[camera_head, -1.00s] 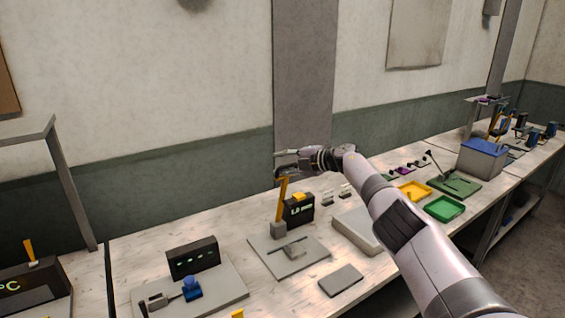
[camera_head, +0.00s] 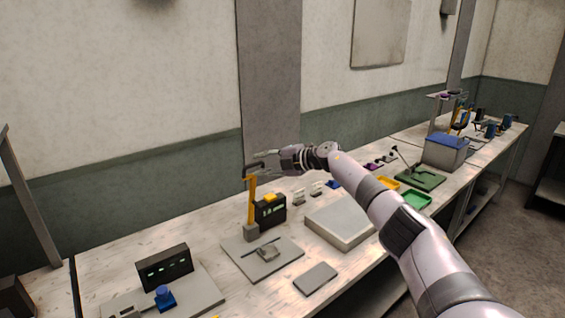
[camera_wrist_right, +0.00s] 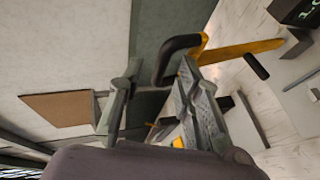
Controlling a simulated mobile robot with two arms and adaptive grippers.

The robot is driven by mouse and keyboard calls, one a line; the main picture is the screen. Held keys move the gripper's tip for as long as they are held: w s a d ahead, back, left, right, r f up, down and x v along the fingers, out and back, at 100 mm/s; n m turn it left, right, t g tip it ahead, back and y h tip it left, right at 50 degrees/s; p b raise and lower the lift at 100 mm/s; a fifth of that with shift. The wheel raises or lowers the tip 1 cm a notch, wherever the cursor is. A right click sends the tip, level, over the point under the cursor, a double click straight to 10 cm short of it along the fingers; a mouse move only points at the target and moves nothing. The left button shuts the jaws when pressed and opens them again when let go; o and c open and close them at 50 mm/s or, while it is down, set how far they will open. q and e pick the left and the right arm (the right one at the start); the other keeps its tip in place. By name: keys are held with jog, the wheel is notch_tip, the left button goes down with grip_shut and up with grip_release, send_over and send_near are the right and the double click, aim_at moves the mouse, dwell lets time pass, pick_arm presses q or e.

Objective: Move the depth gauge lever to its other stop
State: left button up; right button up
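The depth gauge lever (camera_head: 251,202) is a yellow arm standing nearly upright from a grey block on a grey plate (camera_head: 283,262), with a black crossbar handle at its top. In the right wrist view the yellow lever (camera_wrist_right: 243,50) runs to the right, and its black handle (camera_wrist_right: 178,50) reaches toward the space between the fingers. My right gripper (camera_head: 264,163) is at the lever's top. Its fingers (camera_wrist_right: 158,88) are apart in the wrist view, with the handle near the right fingertip; contact cannot be told. My left gripper is out of view.
A black display box (camera_head: 270,210) stands just right of the lever. A grey box (camera_head: 340,224) and a flat grey slab (camera_head: 315,279) lie right of the plate. A black panel (camera_head: 165,267) and blue knob (camera_head: 164,297) are at front left. Coloured trays (camera_head: 417,199) lie further right.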

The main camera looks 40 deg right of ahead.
jog(key=v, duration=0.7)
jog(key=shift+s+r, duration=0.2)
jog(key=shift+s, duration=0.15)
